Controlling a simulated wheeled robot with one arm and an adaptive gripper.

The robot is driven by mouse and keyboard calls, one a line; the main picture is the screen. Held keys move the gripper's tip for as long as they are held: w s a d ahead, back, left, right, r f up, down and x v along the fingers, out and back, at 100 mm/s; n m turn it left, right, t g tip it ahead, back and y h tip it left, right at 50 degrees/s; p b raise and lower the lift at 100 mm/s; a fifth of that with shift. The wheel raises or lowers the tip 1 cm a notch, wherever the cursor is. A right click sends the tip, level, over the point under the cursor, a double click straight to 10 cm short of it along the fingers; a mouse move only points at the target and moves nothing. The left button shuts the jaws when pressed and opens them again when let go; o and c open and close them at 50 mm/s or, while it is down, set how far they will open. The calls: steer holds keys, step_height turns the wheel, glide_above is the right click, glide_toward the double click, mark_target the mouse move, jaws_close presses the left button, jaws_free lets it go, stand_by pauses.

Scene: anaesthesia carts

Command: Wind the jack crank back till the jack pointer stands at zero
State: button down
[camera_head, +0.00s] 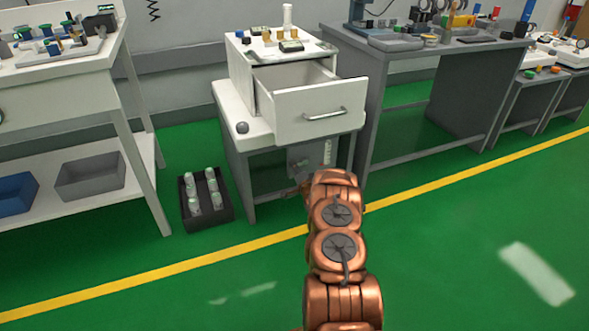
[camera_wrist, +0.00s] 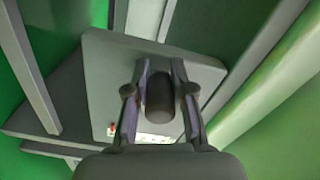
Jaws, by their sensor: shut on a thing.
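In the wrist view my gripper (camera_wrist: 159,68) has a finger on each side of a dark rounded crank knob (camera_wrist: 160,100) and is shut on it. Behind the knob is a grey jack plate (camera_wrist: 105,80). At the plate's lower edge is a small red mark, perhaps the jack pointer (camera_wrist: 112,128), beside a white scale strip (camera_wrist: 150,138); its reading is too small to tell. In the head view a pale upright scale (camera_head: 327,152) and a grey plate show under the cart's top. My arm hides much of the crank area there.
A white cabinet with an open drawer (camera_head: 310,112) stands on the low cart (camera_head: 222,98), above my gripper. A grey ball (camera_head: 242,127) rests on that cart's top. A dark crate (camera_head: 228,208) with several bottles stands on the floor at left. The green floor in front is clear.

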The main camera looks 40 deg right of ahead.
steer(key=shift+r, duration=0.15)
steer(key=c, duration=1)
jaws_free()
steer(key=shift+s, duration=0.1)
steer(key=shift+v, duration=5.9)
steer(key=shift+a, duration=0.15)
